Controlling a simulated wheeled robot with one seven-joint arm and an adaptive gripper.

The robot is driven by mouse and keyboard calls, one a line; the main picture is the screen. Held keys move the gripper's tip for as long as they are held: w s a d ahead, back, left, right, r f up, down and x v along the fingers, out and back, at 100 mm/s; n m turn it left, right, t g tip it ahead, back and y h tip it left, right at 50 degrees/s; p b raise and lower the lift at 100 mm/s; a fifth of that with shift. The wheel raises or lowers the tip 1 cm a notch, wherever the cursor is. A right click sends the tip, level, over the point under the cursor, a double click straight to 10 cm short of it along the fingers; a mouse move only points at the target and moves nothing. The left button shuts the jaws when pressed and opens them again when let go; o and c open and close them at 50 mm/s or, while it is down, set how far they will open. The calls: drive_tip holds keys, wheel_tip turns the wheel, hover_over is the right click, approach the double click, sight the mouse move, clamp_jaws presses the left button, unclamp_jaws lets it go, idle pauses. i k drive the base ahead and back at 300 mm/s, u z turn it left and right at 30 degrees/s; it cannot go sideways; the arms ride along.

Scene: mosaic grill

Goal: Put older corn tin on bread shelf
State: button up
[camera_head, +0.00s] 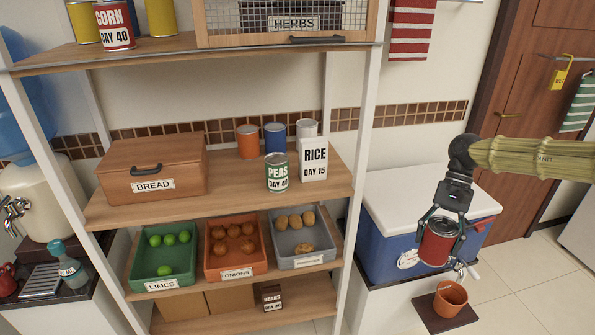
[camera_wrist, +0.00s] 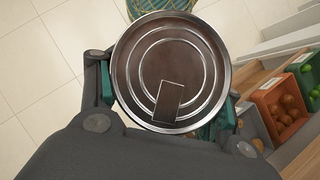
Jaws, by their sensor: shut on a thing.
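My gripper (camera_head: 445,215) is shut on a red tin (camera_head: 437,241) and holds it upright in front of the blue and white cooler, to the right of the shelves. In the wrist view the tin's round metal lid (camera_wrist: 170,55) fills the space between the fingers. No label on the held tin can be read. Another corn tin (camera_head: 114,25), marked DAY 40, stands on the top shelf at the left. The bread shelf (camera_head: 225,185) is the middle one, with a wooden bread box (camera_head: 153,168) at its left.
On the bread shelf stand a peas tin (camera_head: 277,173), a rice box (camera_head: 313,160) and several plain tins behind. Bare board lies between bread box and peas. The cooler (camera_head: 385,215), a white shelf post (camera_head: 362,140) and a small orange pot (camera_head: 450,299) are near my gripper.

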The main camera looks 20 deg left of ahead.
sight(240, 190)
drive_tip(key=z, duration=1.5)
drive_tip(key=k, duration=2.15)
drive_tip(key=u, duration=1.75)
drive_tip(key=i, duration=1.5)
